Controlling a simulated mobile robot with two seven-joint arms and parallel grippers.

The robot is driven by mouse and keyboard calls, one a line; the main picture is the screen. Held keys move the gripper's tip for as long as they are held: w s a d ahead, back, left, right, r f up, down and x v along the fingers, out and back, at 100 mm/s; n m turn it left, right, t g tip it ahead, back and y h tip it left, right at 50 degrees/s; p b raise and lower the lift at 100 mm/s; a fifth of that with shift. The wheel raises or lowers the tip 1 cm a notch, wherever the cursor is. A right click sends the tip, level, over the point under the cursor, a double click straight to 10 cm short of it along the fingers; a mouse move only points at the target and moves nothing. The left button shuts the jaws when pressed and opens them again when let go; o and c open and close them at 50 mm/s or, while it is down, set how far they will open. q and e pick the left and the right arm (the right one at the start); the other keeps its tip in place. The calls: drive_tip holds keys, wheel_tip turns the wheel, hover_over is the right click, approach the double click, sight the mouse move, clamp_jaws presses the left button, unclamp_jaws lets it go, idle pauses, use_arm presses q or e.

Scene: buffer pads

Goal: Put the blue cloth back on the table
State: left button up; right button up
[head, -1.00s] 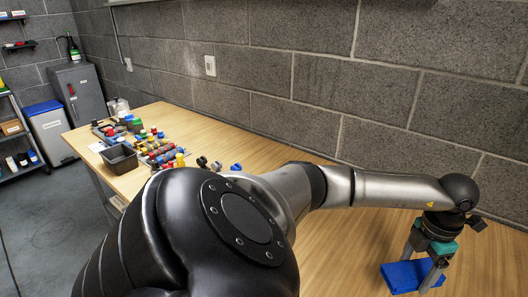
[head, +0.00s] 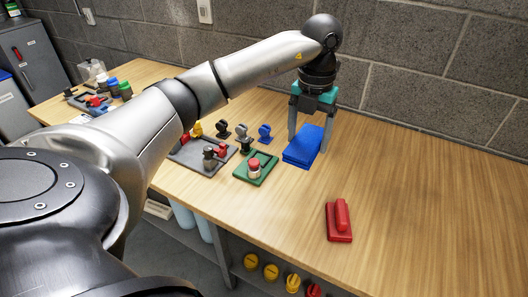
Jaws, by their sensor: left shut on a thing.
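The blue cloth (head: 300,150) is a folded flat pad at the middle of the table (head: 430,190). My left gripper (head: 309,146) points straight down over it, one finger on each side, and is shut on it. The fingers hide part of the cloth. It lies at or very close to the tabletop; I cannot tell if its underside touches. My right gripper is not in view.
A green tray (head: 268,176) with a red-topped jar (head: 254,165) stands left of the cloth. A red block with a handle (head: 340,221) lies in front. Knobs (head: 264,131) and a grey tray (head: 188,157) are further left. The table's right side is clear.

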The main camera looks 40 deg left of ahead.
use_arm(q)
drive_tip(key=shift+s+a+f, duration=0.15)
drive_tip(key=shift+a+f, duration=0.05)
wheel_tip(320, 180, down, 15)
drive_tip(key=b, duration=0.2)
drive_tip(key=shift+r+b, duration=0.1)
drive_tip(key=shift+b, duration=0.25)
wheel_tip(320, 180, down, 4)
drive_tip(key=shift+f+b, duration=0.25)
drive_tip(key=shift+b, duration=0.25)
drive_tip(key=shift+f, duration=0.1)
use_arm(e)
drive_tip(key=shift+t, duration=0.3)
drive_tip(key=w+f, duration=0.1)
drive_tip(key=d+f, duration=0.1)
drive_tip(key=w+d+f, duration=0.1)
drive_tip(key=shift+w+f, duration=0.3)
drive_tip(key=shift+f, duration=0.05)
use_arm(q)
drive_tip(key=o, duration=1.2)
drive_tip(key=shift+f, duration=0.1)
drive_tip(key=shift+c, duration=0.2)
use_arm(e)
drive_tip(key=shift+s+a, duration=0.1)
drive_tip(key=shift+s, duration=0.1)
